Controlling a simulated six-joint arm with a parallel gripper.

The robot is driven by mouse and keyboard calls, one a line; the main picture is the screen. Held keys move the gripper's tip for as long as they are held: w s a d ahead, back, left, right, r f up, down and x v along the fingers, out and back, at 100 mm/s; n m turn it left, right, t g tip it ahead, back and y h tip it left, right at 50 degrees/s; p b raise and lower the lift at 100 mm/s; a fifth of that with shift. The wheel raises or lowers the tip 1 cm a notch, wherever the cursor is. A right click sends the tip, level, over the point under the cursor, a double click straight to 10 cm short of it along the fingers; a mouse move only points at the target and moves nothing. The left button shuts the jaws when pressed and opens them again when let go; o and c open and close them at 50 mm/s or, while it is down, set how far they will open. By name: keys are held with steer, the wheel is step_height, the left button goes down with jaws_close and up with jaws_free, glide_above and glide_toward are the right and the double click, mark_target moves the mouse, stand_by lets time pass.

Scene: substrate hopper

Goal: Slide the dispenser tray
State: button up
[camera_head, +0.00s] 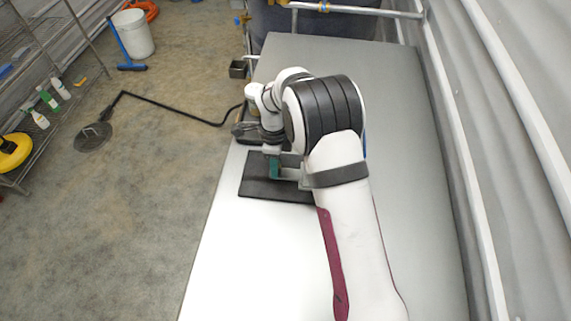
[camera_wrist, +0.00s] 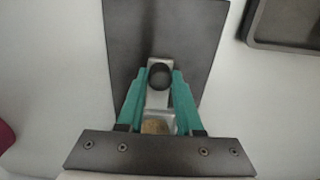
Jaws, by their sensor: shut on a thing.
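My gripper (camera_head: 275,168) is low over the dark base plate (camera_head: 255,188) on the metal table. In the wrist view its two teal fingers (camera_wrist: 161,76) converge on the dark round knob of the dispenser tray (camera_wrist: 157,100), one finger on each side. The tray is a narrow light-grey metal piece over the plate (camera_wrist: 125,35). A brownish patch shows in its near end, between the fingers. My arm hides most of the dispenser in the head view.
A dark shallow tray (camera_wrist: 263,42) is at the upper right of the wrist view. The metal table (camera_head: 235,245) is bare in front of the plate and to the right (camera_head: 395,110). A corrugated wall (camera_head: 500,150) runs along the right side. A small dark box (camera_head: 238,69) stands past the table's far left.

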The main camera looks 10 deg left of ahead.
steer(key=shift+a, duration=3.3)
steer(key=o, duration=0.9)
steer(key=shift+c, duration=0.2)
steer(key=shift+r, duration=0.15)
step_height(320, 180, up, 7)
steer(key=shift+d, duration=0.1)
